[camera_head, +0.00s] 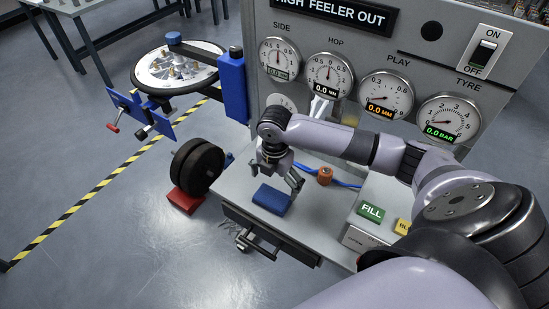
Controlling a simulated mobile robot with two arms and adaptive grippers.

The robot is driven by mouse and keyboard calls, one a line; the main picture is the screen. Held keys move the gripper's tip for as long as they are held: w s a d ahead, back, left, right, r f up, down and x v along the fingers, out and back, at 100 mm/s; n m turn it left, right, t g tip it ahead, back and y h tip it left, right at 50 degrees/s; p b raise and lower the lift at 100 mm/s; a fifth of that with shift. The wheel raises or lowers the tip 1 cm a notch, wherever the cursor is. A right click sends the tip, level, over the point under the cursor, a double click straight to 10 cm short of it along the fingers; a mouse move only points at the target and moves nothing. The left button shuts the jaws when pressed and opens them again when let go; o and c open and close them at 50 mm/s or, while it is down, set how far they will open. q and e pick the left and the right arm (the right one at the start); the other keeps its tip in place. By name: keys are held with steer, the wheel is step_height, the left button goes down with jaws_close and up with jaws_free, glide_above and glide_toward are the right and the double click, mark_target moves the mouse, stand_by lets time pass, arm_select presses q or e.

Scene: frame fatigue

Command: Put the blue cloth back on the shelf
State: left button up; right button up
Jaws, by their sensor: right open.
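The blue cloth (271,199) is a small, folded-looking block lying on the grey shelf (318,226) under the gauge panel, near its left front part. My right gripper (281,183) is open, just above and behind the cloth, with its fingers pointing down. One finger reaches down near the cloth's right side. I cannot tell whether the fingers touch it. My right arm comes in from the lower right and crosses in front of the panel's lower part. My left gripper is not in view.
The panel has several dials and an ON/OFF switch (486,54). An orange fitting on a blue hose (325,175) lies behind the cloth. A green FILL button (371,211) is to the right. An open-looking drawer (262,236) is below. A wheel (178,68) and black rollers (197,167) stand left.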

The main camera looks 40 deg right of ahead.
mark_target(275, 194)
arm_select(q)
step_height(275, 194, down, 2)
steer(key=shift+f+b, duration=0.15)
steer(key=shift+b, duration=0.8)
arm_select(e)
step_height(275, 194, up, 11)
steer(key=shift+r, duration=0.15)
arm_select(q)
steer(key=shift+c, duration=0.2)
